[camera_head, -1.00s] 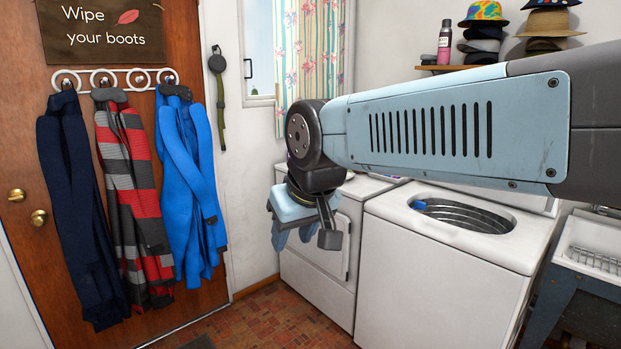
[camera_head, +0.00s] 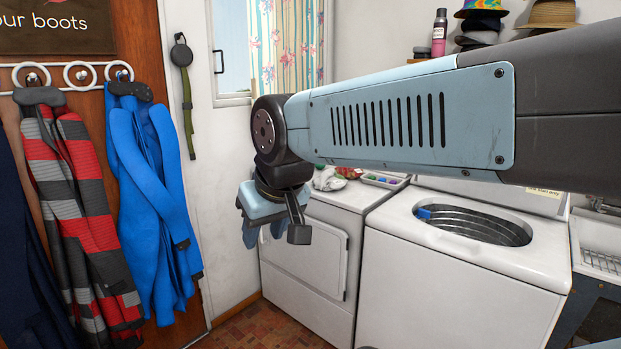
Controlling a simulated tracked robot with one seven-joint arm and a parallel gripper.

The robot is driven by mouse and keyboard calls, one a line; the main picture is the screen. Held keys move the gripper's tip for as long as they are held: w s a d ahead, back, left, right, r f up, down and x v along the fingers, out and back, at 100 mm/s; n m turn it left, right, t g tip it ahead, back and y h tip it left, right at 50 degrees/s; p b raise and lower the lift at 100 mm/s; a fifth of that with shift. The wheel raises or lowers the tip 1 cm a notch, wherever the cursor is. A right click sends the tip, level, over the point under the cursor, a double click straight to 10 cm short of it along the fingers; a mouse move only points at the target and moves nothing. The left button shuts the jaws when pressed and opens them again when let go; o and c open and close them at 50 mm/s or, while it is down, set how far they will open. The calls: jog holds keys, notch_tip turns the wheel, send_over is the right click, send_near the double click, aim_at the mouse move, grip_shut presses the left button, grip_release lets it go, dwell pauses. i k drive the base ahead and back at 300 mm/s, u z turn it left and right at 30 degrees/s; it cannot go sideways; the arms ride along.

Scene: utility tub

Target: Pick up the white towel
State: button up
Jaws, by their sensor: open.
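My gripper (camera_head: 264,230) hangs at the end of my arm, in front of the left white machine, open with nothing seen between its fingers. A small crumpled whitish cloth (camera_head: 327,181) lies on top of the left machine, just right of my wrist and above the gripper in the picture. It is partly hidden by my arm, and I cannot tell for sure that it is the white towel. No other white towel shows.
The left machine (camera_head: 305,262) and an open top-loading washer (camera_head: 455,285) stand side by side. A tray of coloured items (camera_head: 384,180) lies behind my arm. Coats (camera_head: 150,190) hang at left. A sink (camera_head: 600,245) is at right. Some tiled floor (camera_head: 262,328) is free.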

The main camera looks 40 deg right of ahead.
aim_at(329, 180)
jog(key=z, duration=0.3)
jog(key=i, duration=1.1)
jog(key=z, duration=0.8)
jog(key=i, duration=0.45)
jog(key=z, duration=0.2)
jog(key=k, duration=0.9)
jog(key=z, duration=0.15)
jog(key=i, duration=0.9)
jog(key=u, duration=0.1)
